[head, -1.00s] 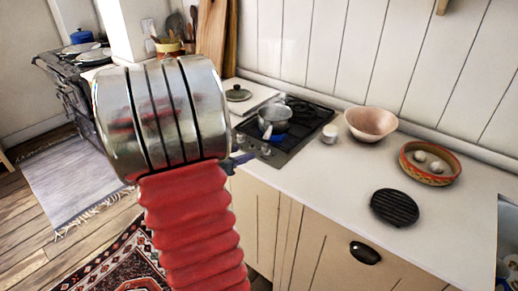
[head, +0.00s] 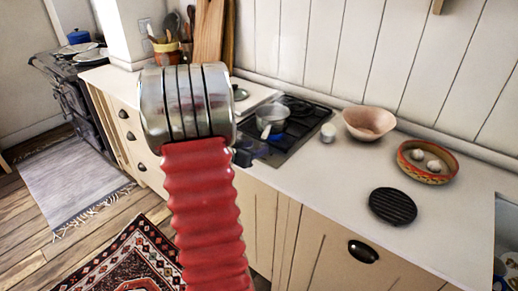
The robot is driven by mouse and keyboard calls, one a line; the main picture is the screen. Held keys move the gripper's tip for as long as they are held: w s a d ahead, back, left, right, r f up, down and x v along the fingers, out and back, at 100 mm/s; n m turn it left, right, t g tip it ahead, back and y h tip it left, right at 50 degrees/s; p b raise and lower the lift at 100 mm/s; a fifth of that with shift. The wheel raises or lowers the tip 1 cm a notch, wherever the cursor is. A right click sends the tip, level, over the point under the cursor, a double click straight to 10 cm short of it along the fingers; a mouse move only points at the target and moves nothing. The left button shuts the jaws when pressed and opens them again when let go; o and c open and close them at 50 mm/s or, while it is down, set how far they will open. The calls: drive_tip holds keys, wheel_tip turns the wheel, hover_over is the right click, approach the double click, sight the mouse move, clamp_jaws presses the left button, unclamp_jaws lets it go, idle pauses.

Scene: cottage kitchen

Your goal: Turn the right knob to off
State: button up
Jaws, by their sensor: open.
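The black gas hob (head: 311,120) is set into the white counter, right of my arm's metal wrist. A grey saucepan (head: 273,117) stands on it, its handle toward the front left. A blue patch shows at the hob beside the handle. I cannot make out the right knob; the hob's front left part is partly hidden by my arm. My gripper (head: 243,157) shows only as a small dark part just right of the metal wrist, at the hob's front edge; most of it is hidden. It is open, and I see nothing held. I cannot tell whether it touches a knob.
A small white pot (head: 328,133), a pinkish bowl (head: 368,123), a patterned bowl (head: 428,162) with white items and a black ridged disc (head: 393,206) stand right of the hob. Boards (head: 209,35) and a utensil crock (head: 166,47) stand behind my arm.

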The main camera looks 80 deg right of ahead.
sight(261, 146)
drive_tip(key=shift+x, duration=1.8)
drive_tip(key=shift+c, duration=0.4)
drive_tip(key=c, duration=0.9)
drive_tip(key=shift+a, duration=0.4)
drive_tip(key=shift+c, duration=0.3)
drive_tip(key=shift+w+d, duration=0.1)
drive_tip(key=shift+d, duration=0.3)
